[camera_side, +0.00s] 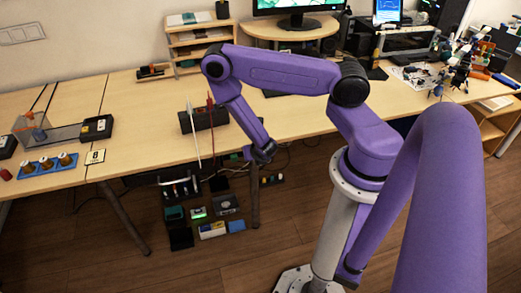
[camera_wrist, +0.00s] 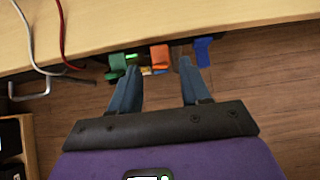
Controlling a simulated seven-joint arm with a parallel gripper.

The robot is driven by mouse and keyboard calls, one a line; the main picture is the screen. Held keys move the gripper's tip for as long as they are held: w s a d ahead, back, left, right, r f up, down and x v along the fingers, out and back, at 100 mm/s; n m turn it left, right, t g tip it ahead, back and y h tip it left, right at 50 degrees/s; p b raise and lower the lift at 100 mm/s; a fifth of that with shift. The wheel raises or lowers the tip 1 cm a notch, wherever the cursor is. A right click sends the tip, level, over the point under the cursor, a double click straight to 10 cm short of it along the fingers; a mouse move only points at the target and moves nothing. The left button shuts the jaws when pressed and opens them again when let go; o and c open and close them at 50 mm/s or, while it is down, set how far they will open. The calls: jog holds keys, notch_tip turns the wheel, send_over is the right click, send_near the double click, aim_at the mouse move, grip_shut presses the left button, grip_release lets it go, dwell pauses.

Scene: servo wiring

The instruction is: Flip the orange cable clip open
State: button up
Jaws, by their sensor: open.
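The orange cable clip (camera_wrist: 159,55) shows at the table's front edge in the wrist view, between a green clip (camera_wrist: 117,63) on the left and a blue clip (camera_wrist: 202,50) on the right. I cannot tell how its flap stands. My gripper (camera_wrist: 159,64) is open and empty, with its two blue-grey fingers apart and the orange clip in line with the gap between them. I cannot judge the distance left. In the side view my gripper (camera_side: 255,156) is low at the table's front edge, and I cannot make out the orange clip there.
The wooden table edge (camera_wrist: 150,22) crosses the top of the wrist view. A white cable (camera_wrist: 28,45) and a red cable (camera_wrist: 62,40) hang over it at left, near a grey metal bracket (camera_wrist: 30,93). Open floor (camera_wrist: 265,90) lies to the right.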

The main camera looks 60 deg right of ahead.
jog(key=v, duration=1.4)
dwell(0.4)
